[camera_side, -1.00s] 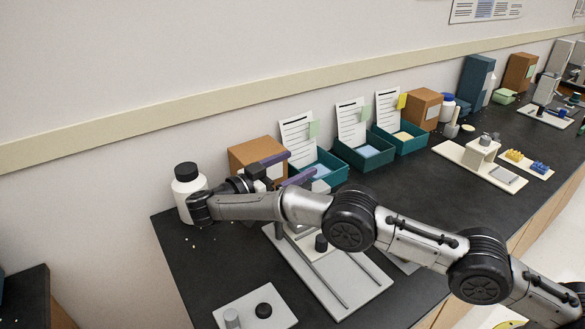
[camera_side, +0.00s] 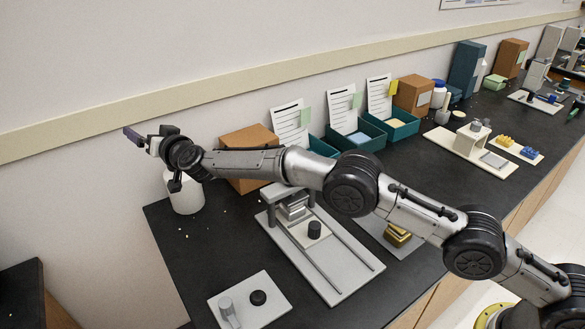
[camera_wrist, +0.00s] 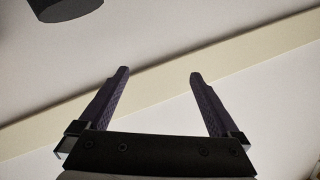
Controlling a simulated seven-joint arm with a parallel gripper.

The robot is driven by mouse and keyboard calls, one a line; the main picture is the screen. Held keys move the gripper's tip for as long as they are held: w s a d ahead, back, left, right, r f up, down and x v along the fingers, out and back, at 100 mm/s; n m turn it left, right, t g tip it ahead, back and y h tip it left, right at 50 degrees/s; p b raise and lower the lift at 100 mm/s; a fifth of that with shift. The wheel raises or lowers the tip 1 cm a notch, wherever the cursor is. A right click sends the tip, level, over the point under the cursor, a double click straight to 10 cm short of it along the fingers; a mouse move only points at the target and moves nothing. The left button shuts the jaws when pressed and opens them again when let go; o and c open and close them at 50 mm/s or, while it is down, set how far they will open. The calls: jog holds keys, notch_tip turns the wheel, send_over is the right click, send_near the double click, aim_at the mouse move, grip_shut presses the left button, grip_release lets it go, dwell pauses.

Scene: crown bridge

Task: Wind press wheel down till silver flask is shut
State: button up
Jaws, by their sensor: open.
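The grey press (camera_side: 339,277) is a plate with rails and a low bridge at its back. Under the bridge sits a layered silver block that looks like the silver flask (camera_side: 293,208); whether it is shut I cannot tell. A black knob (camera_side: 314,230) stands in front of it. My arm crosses above the bridge, and no wheel shows clearly. My gripper (camera_side: 132,138) is raised at the far left, above the white bottle and away from the press, facing the wall. In the wrist view its purple fingers (camera_wrist: 158,74) are apart with nothing between them.
A white bottle (camera_side: 186,198) stands below my gripper. A small plate (camera_side: 240,317) with a grey post and black knob lies at the front. A brass block (camera_side: 397,235) sits right of the press. A brown box (camera_side: 240,143) and teal trays (camera_side: 362,136) line the wall.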

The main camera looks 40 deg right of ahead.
jog(key=s+a+n+g+y, duration=0.5)
jog(key=n+g+y, duration=0.1)
jog(key=s+d+f+n+g+h, duration=0.3)
jog(key=s+d+f+g, duration=0.1)
jog(key=s+d+g, duration=0.3)
jog(key=s+d+r+m+g+h, duration=0.1)
jog(key=s+d+r+h, duration=0.15)
jog(key=d, duration=0.55)
jog(key=s+d+r+m+g+h, duration=0.1)
jog(key=s+d+r+h, duration=0.15)
jog(key=d, duration=0.65)
jog(key=s+d+r+m+g+h, duration=0.1)
jog(key=s+d+r, duration=0.2)
jog(key=d, duration=0.5)
jog(key=f, duration=1.3)
jog(key=shift+s+a, duration=0.15)
jog(key=shift+a, duration=0.05)
